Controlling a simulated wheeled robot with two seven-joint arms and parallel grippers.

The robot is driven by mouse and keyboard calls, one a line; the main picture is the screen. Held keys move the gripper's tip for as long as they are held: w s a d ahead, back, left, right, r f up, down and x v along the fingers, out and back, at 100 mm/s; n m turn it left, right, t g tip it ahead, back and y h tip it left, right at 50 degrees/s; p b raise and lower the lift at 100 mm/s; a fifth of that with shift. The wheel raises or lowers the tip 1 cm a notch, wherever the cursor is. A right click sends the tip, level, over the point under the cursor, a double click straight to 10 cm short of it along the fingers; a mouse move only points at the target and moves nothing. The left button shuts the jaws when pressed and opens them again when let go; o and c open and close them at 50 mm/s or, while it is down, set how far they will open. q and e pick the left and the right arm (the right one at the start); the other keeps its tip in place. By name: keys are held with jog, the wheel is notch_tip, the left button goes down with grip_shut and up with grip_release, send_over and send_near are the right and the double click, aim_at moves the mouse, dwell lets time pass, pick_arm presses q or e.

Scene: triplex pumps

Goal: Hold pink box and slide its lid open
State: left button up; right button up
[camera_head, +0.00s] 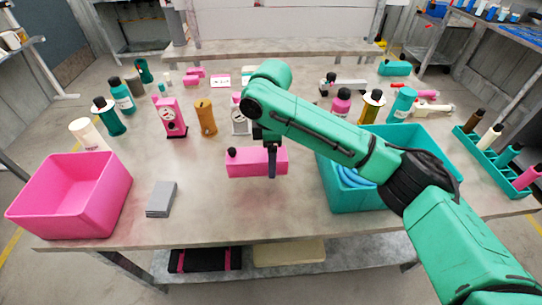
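The pink box (248,164) lies on the near middle part of the table, long side facing me. A small dark knob (231,152) stands at its left end. No gap or open lid can be made out on it. My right gripper (272,164) points down at the right half of the box, in front of its face. Its dark fingers overlap the box, and I cannot tell if they touch it or how far apart they are. My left gripper is not in view.
A pink bin (70,208) stands at the left table edge and a teal bin (350,203) at the right, partly under my arm. A grey block (161,199) lies front left. Several bottles and gauges fill the back. The front middle is clear.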

aim_at(271, 184)
jog(key=shift+f+b, duration=0.95)
jog(key=shift+f, duration=2.7)
